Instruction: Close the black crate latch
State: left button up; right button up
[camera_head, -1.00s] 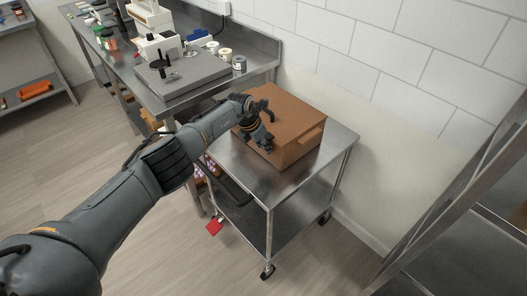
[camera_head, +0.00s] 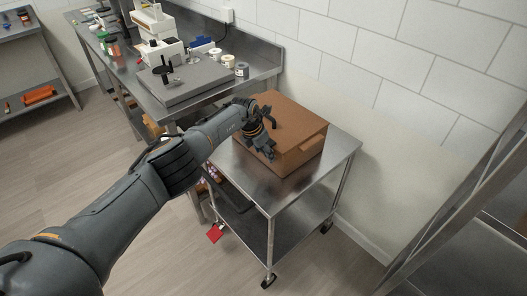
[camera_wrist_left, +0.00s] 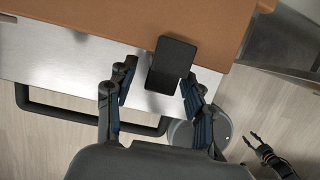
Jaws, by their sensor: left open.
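The brown crate (camera_head: 297,154) sits closed on the steel cart. My left gripper (camera_head: 271,152) is at the crate's near left side. In the left wrist view my left gripper (camera_wrist_left: 158,90) is open, with one finger on each side of the latch's outer end; I cannot tell whether they touch it. My right gripper (camera_wrist_left: 257,143) seems to show at lower right.
The steel cart top (camera_head: 325,165) is clear to the right of the crate. A black cart handle (camera_wrist_left: 60,112) runs below the left gripper. A steel table (camera_head: 185,112) with equipment stands behind left; a steel shelf (camera_head: 455,205) is at right.

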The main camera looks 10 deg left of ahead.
pick_arm(q)
jog(key=shift+a+r, duration=0.15)
jog(key=shift+r, duration=0.65)
jog(key=v, duration=1)
jog(key=shift+s, duration=0.3)
jog(key=shift+r, duration=0.1)
